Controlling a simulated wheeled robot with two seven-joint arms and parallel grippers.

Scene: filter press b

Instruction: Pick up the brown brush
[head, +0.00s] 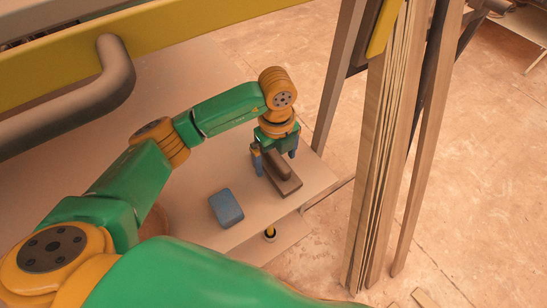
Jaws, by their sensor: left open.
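The brown brush (284,179) lies on the tan table top (185,220) near its right corner. It has a flat block with a raised handle part along its top. My left gripper (273,161) points down over the brush with its blue fingers apart, one on each side of the raised part. The fingers look open; I cannot tell whether they touch the brush. The gripper body hides the far end of the brush. My right gripper does not show.
A blue-grey block (226,207) lies on the table left of and nearer than the brush. A yellow beam (190,30) and a thick grey pipe (85,95) run along the upper left. Tall plates (380,150) stand to the right. A small yellow-and-black item (270,232) is below the table edge.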

